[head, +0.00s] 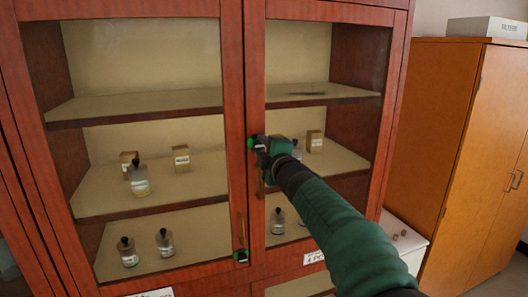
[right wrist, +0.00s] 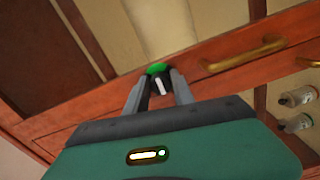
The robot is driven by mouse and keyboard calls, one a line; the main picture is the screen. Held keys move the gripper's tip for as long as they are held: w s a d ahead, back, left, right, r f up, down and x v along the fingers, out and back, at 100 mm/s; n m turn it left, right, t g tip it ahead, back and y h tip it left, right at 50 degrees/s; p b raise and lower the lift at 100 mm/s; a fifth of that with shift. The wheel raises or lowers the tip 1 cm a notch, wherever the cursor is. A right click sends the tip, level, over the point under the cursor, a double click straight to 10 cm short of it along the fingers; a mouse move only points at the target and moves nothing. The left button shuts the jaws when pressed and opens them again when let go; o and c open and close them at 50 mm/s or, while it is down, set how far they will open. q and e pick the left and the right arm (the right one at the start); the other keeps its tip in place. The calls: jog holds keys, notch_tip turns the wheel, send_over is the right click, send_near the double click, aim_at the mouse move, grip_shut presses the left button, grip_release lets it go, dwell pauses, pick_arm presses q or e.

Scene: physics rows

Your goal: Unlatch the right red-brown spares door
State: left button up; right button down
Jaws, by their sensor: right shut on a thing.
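The right red-brown door (head: 255,75) is a glass-fronted cabinet door and looks closed against its neighbour. A green latch (head: 251,143) with a dark part sits on its left stile. My right gripper (head: 259,146) is shut on this latch. In the right wrist view, the green latch (right wrist: 158,69) with a white mark shows between the two grey fingertips. The gripper covers part of the latch in the head view. A brass handle (head: 261,186) is on the same stile below the gripper. My left gripper is not in view.
The left door (head: 231,100) has its own green latch (head: 241,256) near the bottom. Bottles and small boxes stand on the shelves behind the glass. An orange-brown cupboard (head: 435,120) stands at the right, with a white-grey box (head: 487,27) on top.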

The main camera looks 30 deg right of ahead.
jog(key=shift+a+f, duration=0.15)
dwell(0.3)
jog(key=c, duration=1.4)
grip_release()
jog(key=shift+c, duration=0.2)
jog(key=o, duration=0.4)
jog(key=shift+w+a, duration=0.1)
jog(key=shift+a, duration=0.05)
jog(key=shift+c, duration=0.2)
jog(key=shift+a, duration=0.1)
